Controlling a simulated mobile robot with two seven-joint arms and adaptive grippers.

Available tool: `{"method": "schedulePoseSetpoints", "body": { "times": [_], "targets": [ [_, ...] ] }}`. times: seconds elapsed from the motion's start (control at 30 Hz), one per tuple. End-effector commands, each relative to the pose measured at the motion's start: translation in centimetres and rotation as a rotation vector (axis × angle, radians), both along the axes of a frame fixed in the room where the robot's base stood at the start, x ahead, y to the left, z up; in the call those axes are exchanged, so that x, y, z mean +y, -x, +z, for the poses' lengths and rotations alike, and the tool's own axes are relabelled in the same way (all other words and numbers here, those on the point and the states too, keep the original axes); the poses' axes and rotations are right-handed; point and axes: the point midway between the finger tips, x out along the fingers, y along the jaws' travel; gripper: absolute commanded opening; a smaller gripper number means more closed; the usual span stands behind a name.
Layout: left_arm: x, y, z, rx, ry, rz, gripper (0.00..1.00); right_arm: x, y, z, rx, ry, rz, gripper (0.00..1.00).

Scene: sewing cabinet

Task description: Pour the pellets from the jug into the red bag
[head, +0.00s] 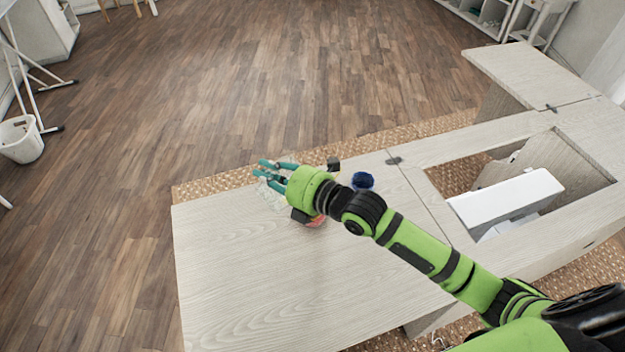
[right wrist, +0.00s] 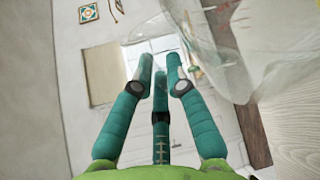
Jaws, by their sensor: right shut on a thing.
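My right gripper (head: 277,168) is over the far left part of the cabinet top, with its teal fingers closed. In the right wrist view its fingers (right wrist: 158,85) are drawn together, and a clear jug (right wrist: 215,45) shows close beside and beyond them. In the head view a pale, see-through part of the jug (head: 270,194) shows just below the fingers. How the fingers hold it, its tilt and any pellets cannot be made out. A small red patch, likely the red bag (head: 317,221), shows under my right wrist, mostly hidden by it. My left gripper is not in view.
A dark blue round container (head: 362,181) stands right of my wrist near the far edge. A small dark object (head: 333,164) is beside it. A white sewing machine (head: 507,200) sits in the cabinet opening. The near left cabinet top (head: 250,290) is clear.

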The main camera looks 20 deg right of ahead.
Motion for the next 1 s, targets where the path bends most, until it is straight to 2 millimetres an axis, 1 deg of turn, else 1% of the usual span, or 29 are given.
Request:
{"method": "schedulePoseSetpoints", "body": {
  "times": [0.13, 0.2, 0.33, 0.4, 0.53, 0.6, 0.73, 1.0],
  "targets": [
    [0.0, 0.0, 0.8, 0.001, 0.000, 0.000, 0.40, 1.0, 0.2, -1.0, -0.032, 0.098, -0.001, 0.00],
    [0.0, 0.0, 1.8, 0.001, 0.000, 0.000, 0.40, 1.3, 0.3, -0.7, -0.048, 0.149, -0.001, 0.00],
    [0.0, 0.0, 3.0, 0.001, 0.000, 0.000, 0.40, 2.1, 0.6, -0.9, -0.078, 0.243, -0.001, 0.00],
    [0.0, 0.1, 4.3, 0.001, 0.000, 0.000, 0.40, 2.3, 0.6, -0.2, -0.094, 0.290, -0.001, 0.00],
    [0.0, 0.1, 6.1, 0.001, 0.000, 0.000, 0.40, 2.8, 0.8, 0.5, -0.124, 0.380, -0.001, 0.00],
    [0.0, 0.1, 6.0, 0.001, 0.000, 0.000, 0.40, 3.3, 1.0, -0.5, -0.138, 0.435, -0.001, 0.00],
    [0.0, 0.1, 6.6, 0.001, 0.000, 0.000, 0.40, 4.1, 1.2, -1.4, -0.172, 0.542, -0.002, 0.00],
    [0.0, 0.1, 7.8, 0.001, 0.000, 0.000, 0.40, 6.8, 2.0, -3.2, -0.244, 0.772, -0.001, 0.00]
  ]
}}
